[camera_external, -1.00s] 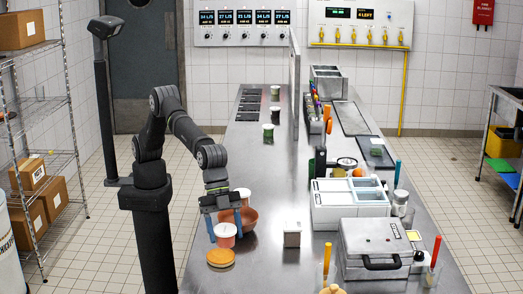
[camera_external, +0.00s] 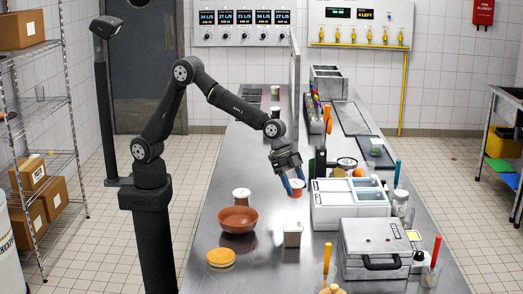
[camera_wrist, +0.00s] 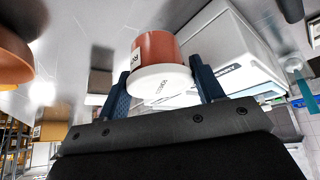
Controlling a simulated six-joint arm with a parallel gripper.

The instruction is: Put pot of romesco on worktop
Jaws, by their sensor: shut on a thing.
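The pot of romesco (camera_external: 296,188) is a small red-brown pot with a white lid. My gripper (camera_external: 292,187) is shut on it, beside the white container box and near the middle of the worktop (camera_external: 265,200).
The white container box (camera_external: 350,205) is close on the right. A grey case (camera_external: 375,250) stands in front of it.

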